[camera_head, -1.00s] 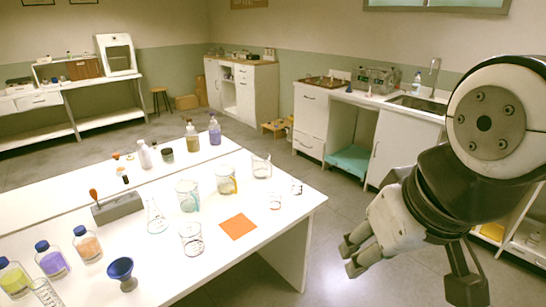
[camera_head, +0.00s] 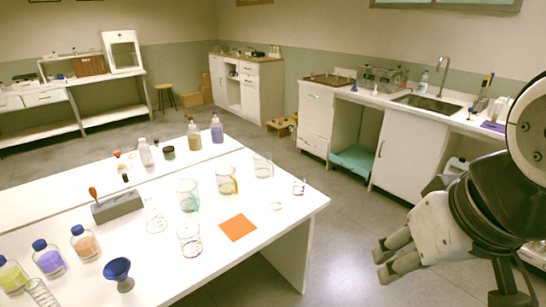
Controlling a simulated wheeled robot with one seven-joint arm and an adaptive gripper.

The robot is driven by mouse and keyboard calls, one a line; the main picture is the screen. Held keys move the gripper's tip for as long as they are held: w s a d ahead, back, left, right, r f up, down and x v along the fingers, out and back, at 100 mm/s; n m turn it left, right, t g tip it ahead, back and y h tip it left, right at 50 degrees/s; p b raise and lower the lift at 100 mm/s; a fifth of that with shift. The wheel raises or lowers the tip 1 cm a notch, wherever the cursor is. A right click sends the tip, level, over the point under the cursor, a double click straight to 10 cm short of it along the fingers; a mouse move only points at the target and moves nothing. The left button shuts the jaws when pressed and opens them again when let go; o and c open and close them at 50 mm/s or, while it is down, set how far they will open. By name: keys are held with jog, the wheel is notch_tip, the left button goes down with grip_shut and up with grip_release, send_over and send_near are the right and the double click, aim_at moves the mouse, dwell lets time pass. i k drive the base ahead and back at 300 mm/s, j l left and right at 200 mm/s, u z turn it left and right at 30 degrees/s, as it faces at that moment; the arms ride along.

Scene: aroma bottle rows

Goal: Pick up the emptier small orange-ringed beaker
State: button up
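Two small clear glass pieces stand near the right corner of the white table (camera_head: 180,268). One is a small beaker (camera_head: 299,187) close to the right edge. The other (camera_head: 276,205) is lower and left of it, with a faint orange tint. Their rings and fill levels are too small to tell. My gripper (camera_head: 382,264) is off the table to the right, over the floor, well apart from both. Its two fingers show a gap and hold nothing.
An orange square (camera_head: 238,227) lies left of the small glassware. Larger beakers (camera_head: 188,194), (camera_head: 226,180), (camera_head: 263,167) and (camera_head: 190,240) stand around it. A blue funnel (camera_head: 118,274) and several bottles are further left. Open floor lies between table and sink counter (camera_head: 408,144).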

aim_at(275, 196)
jog(key=i+l+u, duration=0.55)
jog(key=i+l, duration=0.4)
